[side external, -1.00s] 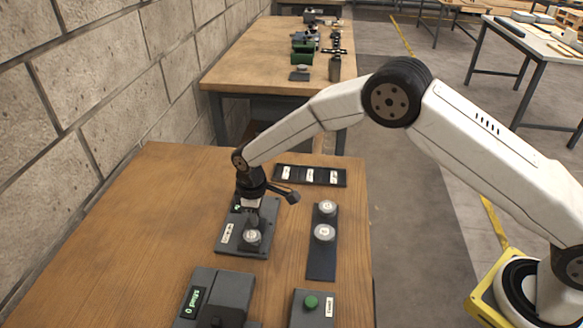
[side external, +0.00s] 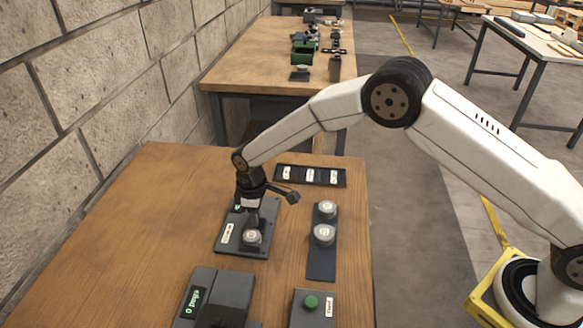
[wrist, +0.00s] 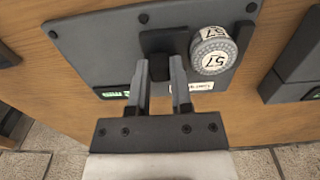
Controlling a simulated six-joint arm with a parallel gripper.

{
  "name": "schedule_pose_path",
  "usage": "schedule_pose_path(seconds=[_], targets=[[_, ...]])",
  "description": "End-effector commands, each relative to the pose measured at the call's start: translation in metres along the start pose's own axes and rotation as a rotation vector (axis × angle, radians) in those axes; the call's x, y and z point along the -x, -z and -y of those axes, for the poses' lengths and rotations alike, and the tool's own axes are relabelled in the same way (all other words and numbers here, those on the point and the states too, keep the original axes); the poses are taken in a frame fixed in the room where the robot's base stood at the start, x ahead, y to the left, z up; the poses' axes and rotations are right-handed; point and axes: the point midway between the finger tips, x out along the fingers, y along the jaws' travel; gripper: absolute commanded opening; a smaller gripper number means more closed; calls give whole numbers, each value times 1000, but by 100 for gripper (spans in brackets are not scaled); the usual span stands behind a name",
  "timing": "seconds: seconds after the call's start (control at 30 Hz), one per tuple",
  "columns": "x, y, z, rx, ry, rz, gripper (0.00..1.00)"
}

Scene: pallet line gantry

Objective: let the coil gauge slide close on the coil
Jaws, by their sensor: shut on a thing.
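The coil gauge (side external: 226,245) is a dark grey plate on the wooden bench, with a small green display (wrist: 113,92) and a white label. The coil (side external: 252,236) is a pale round disc on the plate; in the wrist view the coil (wrist: 213,52) reads 57. The dark slide block (wrist: 165,39) stands immediately left of the coil in the wrist view; I cannot tell whether they touch. My gripper (wrist: 161,72) is shut on the slide, with its fingers on either side of its lower part. In the side view my gripper (side external: 252,217) hides much of the slide.
A dark strip (side external: 321,266) to the right holds two more pale discs. A black tray (side external: 311,176) with white-labelled pieces lies behind. A grey box with a green display (side external: 232,290) and a box with a green button (side external: 311,302) stand in front. The bench's left side is clear.

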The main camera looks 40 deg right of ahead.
Motion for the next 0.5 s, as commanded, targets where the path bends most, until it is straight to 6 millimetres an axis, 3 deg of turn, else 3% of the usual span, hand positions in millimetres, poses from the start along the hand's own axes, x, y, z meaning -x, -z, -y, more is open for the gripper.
schedule_pose_path(seconds=[0.3,0.5], targets=[[1,0,-28,-1,-1,0,0],[1,0,-29,0,-2,0,0]])
